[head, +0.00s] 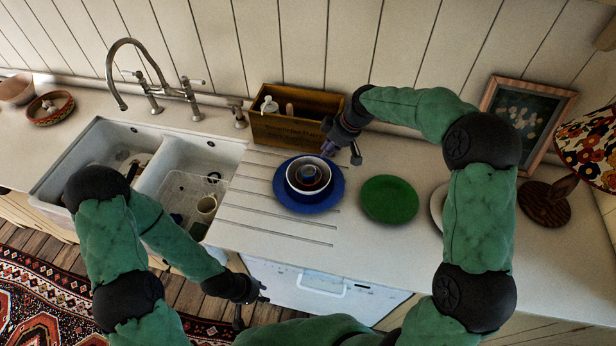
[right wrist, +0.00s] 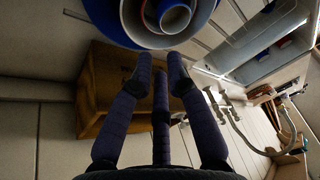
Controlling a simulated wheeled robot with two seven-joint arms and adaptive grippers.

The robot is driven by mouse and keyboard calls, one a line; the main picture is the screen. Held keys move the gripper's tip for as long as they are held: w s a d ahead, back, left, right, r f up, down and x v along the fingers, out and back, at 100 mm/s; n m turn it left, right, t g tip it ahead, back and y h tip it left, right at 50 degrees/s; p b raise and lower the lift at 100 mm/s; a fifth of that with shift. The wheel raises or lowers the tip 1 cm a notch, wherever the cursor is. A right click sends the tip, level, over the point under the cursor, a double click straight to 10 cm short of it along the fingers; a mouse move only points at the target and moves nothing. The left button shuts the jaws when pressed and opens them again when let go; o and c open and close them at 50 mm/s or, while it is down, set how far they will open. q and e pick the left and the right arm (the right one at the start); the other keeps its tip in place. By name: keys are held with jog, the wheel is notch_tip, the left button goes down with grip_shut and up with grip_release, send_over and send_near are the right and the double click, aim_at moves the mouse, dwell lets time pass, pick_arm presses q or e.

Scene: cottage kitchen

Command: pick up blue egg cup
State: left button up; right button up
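A small blue cup (head: 309,173), which looks like the blue egg cup, sits in the middle of nested bowls on a blue plate (head: 283,190). A white bowl (head: 292,184) is the outer one, with a reddish-brown piece inside it. The stack also shows at the top of the right wrist view, partly cut off, with its blue plate (right wrist: 98,20). My right gripper (head: 340,152) is just behind and right of the stack, its fingers spread and empty (right wrist: 160,72). My left gripper (head: 252,305) is low in front of the counter, its fingers apart and empty.
A wooden box (head: 290,128) with bottles stands behind the stack against the wall. A green plate (head: 389,200) lies to the right. The double sink (head: 185,160) with a dish rack is to the left. A framed picture (head: 525,115) and lamp stand at right.

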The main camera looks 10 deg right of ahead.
jog(key=x, duration=1)
jog(key=shift+w+a+f, duration=0.15)
jog(key=shift+w, duration=0.05)
jog(key=shift+c, duration=0.3)
grip_shut()
